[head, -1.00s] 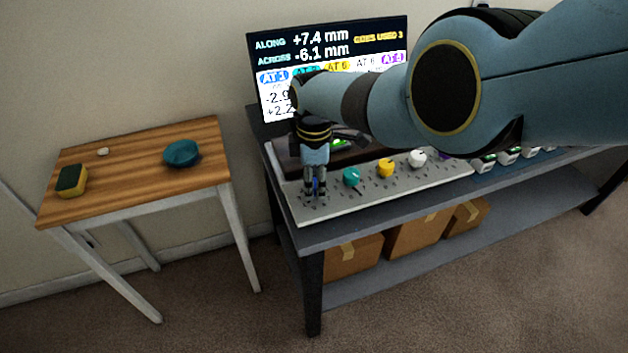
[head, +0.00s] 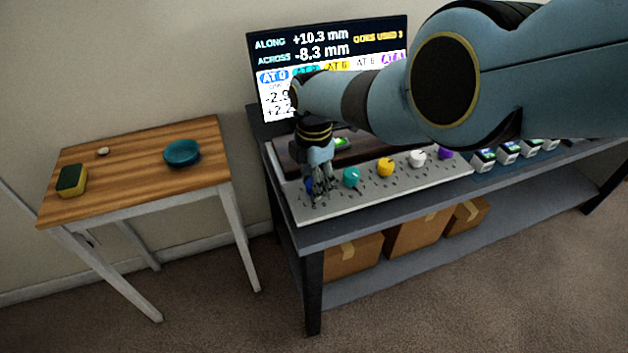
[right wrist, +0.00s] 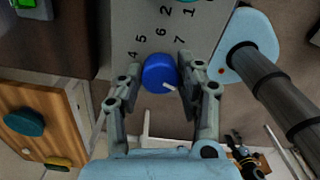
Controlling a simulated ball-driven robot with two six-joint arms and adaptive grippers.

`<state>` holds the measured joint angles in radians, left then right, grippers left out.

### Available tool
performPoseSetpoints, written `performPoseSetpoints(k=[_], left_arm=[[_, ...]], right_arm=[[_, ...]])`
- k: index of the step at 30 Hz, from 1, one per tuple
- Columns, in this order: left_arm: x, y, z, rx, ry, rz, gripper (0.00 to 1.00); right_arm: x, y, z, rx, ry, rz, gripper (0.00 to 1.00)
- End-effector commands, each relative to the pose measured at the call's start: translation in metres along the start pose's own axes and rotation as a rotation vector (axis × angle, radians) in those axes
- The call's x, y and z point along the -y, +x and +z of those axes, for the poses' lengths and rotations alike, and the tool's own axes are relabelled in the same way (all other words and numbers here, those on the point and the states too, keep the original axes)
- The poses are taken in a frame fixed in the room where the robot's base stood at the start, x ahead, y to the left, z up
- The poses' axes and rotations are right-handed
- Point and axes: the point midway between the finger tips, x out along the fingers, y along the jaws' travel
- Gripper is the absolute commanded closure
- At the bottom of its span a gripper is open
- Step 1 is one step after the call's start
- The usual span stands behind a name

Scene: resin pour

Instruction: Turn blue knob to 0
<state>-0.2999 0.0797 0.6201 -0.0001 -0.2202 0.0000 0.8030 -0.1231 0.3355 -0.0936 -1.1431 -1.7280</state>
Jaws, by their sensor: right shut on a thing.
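The blue knob (right wrist: 158,73) sits on the light grey panel (head: 400,187), at the panel's left end. In the right wrist view it lies between the two fingers, and its white pointer mark shows. My right gripper (head: 318,190) points down over it and is shut on it; only a sliver of blue shows in the head view. In the right wrist view the gripper's fingertips (right wrist: 160,75) flank the knob. The screen (head: 285,75) shows AT 0 in its blue box, with ALONG +10.3 mm and ACROSS -8.3 mm. My left gripper is not in view.
Teal (head: 351,177), yellow (head: 386,167), white (head: 417,158) and purple (head: 445,153) knobs line the panel to the right. Small white devices (head: 507,151) stand farther right. A wooden side table (head: 130,190) stands left with a sponge (head: 71,180) and a teal bowl (head: 182,153).

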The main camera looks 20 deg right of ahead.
Motion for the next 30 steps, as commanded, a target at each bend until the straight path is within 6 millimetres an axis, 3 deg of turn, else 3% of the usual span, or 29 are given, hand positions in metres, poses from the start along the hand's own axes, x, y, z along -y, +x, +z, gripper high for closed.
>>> performPoseSetpoints(k=[10,11,16,30], left_arm=[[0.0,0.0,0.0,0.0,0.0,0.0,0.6],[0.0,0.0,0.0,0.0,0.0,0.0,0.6],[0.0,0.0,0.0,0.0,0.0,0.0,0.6],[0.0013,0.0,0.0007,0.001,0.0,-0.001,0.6]], right_arm=[[-0.0006,-0.0004,0.0002,0.001,-0.005,0.001,0.96],[-0.0006,-0.0005,0.0002,0.001,-0.005,0.001,0.63],[-0.0005,-0.0004,0.0002,0.001,-0.004,0.001,0.41],[-0.0018,-0.0069,-0.0001,0.001,-0.004,0.003,0.41]])
